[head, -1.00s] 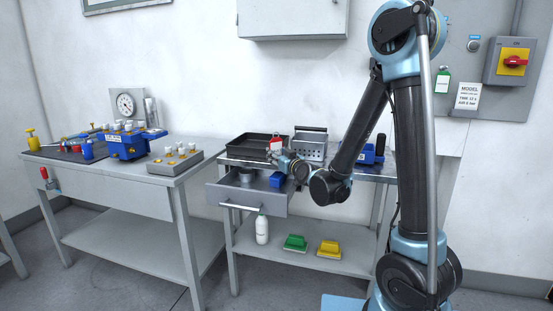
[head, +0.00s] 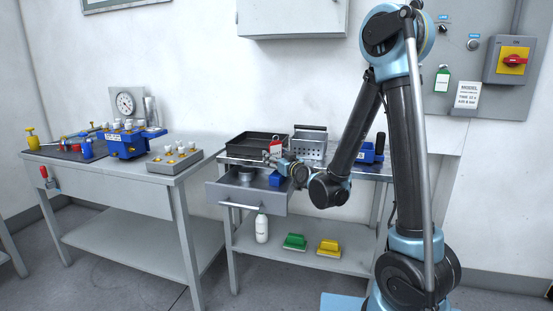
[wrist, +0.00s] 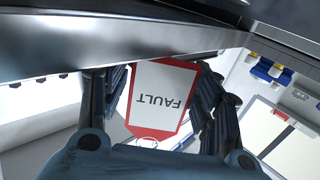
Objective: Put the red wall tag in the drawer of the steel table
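The red wall tag (wrist: 163,92) is a white card with a red border and the word FAULT, upside down in the wrist view. It also shows small and red-white in the head view (head: 276,148). My gripper (head: 270,157) is shut on the tag, its dark fingers on either side of it in the wrist view (wrist: 160,100). The steel table's drawer (head: 232,196) is pulled open. My gripper is above the drawer's back right part, near the tabletop edge. A dark round item (head: 245,174) and a blue block (head: 276,181) are in the drawer.
A black tray (head: 256,145) and a perforated metal box (head: 310,145) stand on the steel table behind my gripper. A blue tool (head: 371,155) is at its right. A white bottle (head: 262,228), green brush (head: 294,242) and yellow brush (head: 329,247) are on the lower shelf.

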